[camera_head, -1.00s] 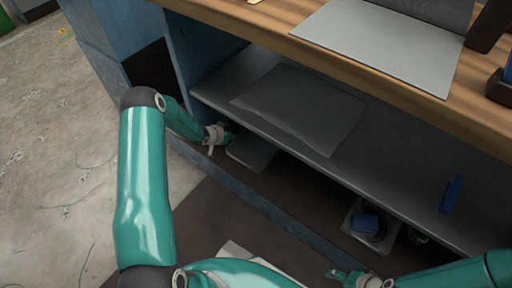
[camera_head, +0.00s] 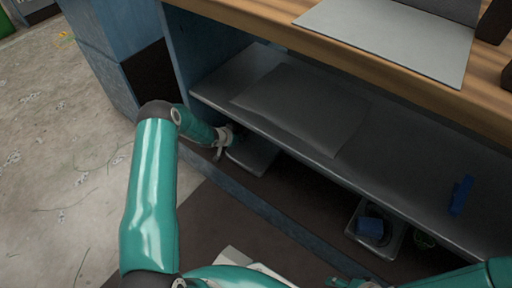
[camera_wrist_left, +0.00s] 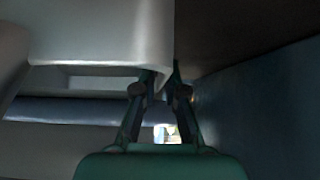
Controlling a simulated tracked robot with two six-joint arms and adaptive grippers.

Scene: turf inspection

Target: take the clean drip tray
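A plain grey tray (camera_head: 252,158), with nothing visible on it, lies low under the shelf near the left end of the bench. My left gripper (camera_head: 231,137) is at its left end. In the left wrist view the tray (camera_wrist_left: 95,35) fills the upper left, and its edge runs between the close-set fingertips (camera_wrist_left: 164,76). The left gripper appears shut on this edge. A second tray (camera_head: 393,246) stands low at the right with a blue item (camera_head: 369,227) in it. My right gripper (camera_head: 350,283) is cut off by the bottom edge, so its fingers are unclear.
The grey shelf (camera_head: 215,92) hangs close above the left gripper, with a dark flat sheet (camera_head: 300,108) and a blue object (camera_head: 461,195) on it. A blue side panel (camera_head: 190,50) stands at the left. A low blue rail (camera_head: 265,208) crosses in front. Open floor lies left.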

